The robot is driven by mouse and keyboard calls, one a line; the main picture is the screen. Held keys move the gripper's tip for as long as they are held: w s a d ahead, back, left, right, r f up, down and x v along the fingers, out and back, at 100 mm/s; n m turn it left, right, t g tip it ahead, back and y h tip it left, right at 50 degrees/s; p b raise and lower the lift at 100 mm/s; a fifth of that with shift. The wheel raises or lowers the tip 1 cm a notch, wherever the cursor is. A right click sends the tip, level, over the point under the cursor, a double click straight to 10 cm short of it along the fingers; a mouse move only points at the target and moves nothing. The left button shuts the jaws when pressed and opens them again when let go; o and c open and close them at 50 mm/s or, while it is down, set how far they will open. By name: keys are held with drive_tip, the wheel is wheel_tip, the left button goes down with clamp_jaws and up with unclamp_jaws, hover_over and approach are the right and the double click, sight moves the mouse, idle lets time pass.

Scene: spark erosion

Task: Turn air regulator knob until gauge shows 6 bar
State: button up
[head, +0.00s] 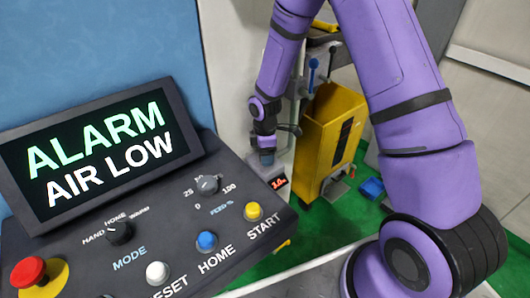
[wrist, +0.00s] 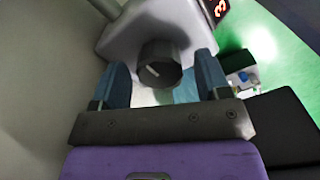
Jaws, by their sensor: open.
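The air regulator (wrist: 185,18) is a pale grey body with a dark round knob (wrist: 160,66) that has a white mark on its face. My gripper (wrist: 162,72) is open; its two blue fingers stand left and right of the knob, with gaps visible on both sides. I cannot tell whether the fingertips reach fully around it. In the head view my gripper (head: 266,158) points down at the regulator, and the knob is hidden. The red digital gauge (head: 279,183) seems to start with a 3; the rest is too small to read. Part of it shows in the wrist view (wrist: 220,9).
A control panel (head: 150,238) fills the lower left, with its screen (head: 97,153) reading "ALARM AIR LOW". A yellow bin (head: 328,140) stands just right of my gripper. A pale wall lies close on the left in the wrist view.

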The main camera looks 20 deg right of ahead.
drive_tip(key=shift+c, duration=0.5)
drive_tip(key=c, duration=0.8)
drive_tip(key=shift+c, duration=0.2)
drive_tip(key=shift+m, duration=0.3)
drive_tip(key=m, duration=0.3)
drive_tip(key=shift+m, duration=0.3)
drive_tip(key=m, duration=0.4)
drive_tip(key=shift+w, duration=0.1)
drive_tip(key=m, duration=0.5)
drive_tip(key=shift+d, duration=0.1)
drive_tip(key=m, duration=0.4)
drive_tip(key=shift+m, duration=0.4)
